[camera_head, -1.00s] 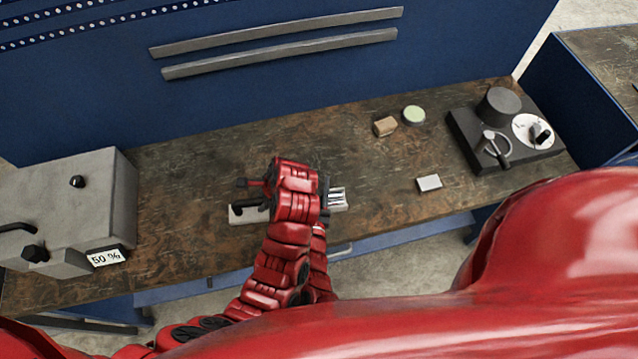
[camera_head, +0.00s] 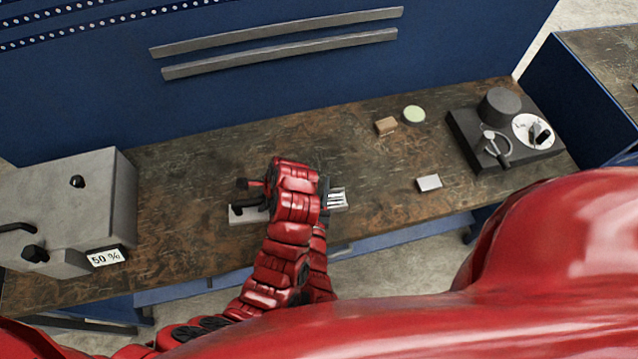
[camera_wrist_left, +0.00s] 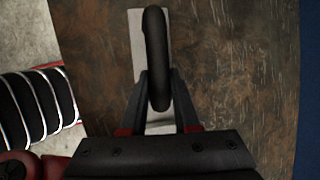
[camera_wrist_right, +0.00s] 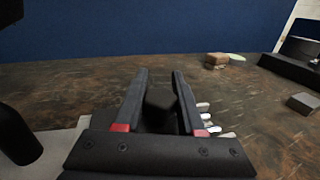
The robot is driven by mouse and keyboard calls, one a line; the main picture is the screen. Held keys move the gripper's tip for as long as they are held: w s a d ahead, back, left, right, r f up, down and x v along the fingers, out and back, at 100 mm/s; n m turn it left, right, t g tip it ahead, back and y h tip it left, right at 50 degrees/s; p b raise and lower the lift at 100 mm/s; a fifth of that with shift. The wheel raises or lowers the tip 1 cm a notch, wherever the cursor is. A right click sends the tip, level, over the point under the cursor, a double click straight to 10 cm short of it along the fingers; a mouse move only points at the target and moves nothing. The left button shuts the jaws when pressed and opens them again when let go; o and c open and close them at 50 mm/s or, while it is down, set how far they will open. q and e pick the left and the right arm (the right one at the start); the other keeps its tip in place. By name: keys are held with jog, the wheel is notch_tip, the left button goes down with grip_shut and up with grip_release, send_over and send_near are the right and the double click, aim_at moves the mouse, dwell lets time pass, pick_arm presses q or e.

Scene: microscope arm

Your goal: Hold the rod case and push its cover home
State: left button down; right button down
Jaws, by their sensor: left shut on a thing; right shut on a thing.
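The light grey rod case (camera_head: 236,214) lies near the bench's front edge, mostly hidden under my red arms in the head view. Several pale rods (camera_head: 338,199) show at its right end, and also in the right wrist view (camera_wrist_right: 203,118). My left gripper (camera_wrist_left: 158,100) is shut on a black curved handle (camera_wrist_left: 156,45) above the grey case (camera_wrist_left: 134,60). My right gripper (camera_wrist_right: 158,90) is shut on a small black knob (camera_wrist_right: 160,98), between the handle and the rods; this looks like part of the cover. The cover's seat is hidden.
A grey machine (camera_head: 70,190) stands at the left of the bench. A wooden block (camera_head: 386,126), a green disc (camera_head: 414,114) and a small white box (camera_head: 429,183) lie to the right. A black device with a dial (camera_head: 505,135) stands at the right end.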

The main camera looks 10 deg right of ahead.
jog(key=d, duration=0.6)
jog(key=shift+s, duration=0.3)
jog(key=c, duration=0.5)
grip_release()
jog(key=shift+a, duration=0.1)
jog(key=v, duration=1.2)
pick_arm(q)
jog(key=c, duration=0.6)
grip_release()
